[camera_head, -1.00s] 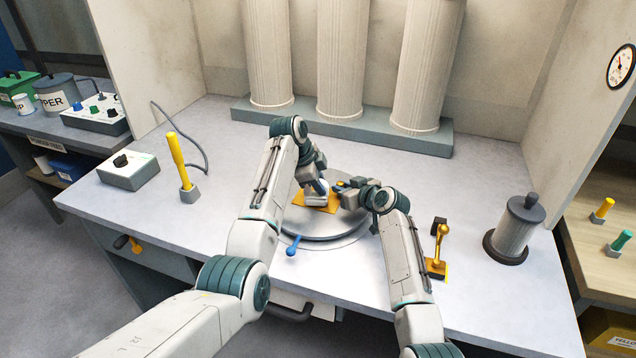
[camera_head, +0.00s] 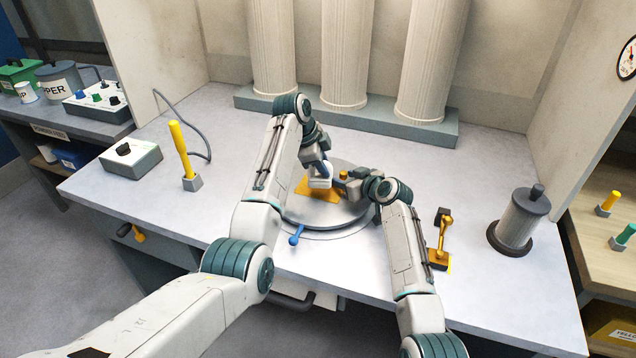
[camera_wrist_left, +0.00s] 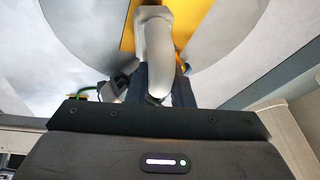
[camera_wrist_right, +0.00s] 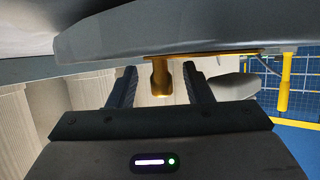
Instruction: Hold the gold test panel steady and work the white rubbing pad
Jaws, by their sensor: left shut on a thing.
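The gold test panel (camera_head: 306,192) lies on the grey round turntable (camera_head: 340,216) at the middle of the bench. My left gripper (camera_head: 322,166) is shut on the white rubbing pad (camera_head: 320,182), over the panel. In the left wrist view the pad (camera_wrist_left: 155,35) stands out against the gold panel (camera_wrist_left: 184,22). I cannot tell whether it touches the panel. My right gripper (camera_head: 350,178) is at the turntable's right side. In the right wrist view it (camera_wrist_right: 160,85) is open, with a gold knob (camera_wrist_right: 161,76) between its fingers and gaps on both sides.
A blue-knobbed lever (camera_head: 296,236) sticks out at the turntable's front. A yellow lever (camera_head: 181,150) and control box (camera_head: 131,158) stand left. A gold-handled fixture (camera_head: 442,245) and grey canister (camera_head: 519,220) stand right. Fluted columns (camera_head: 345,60) stand behind.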

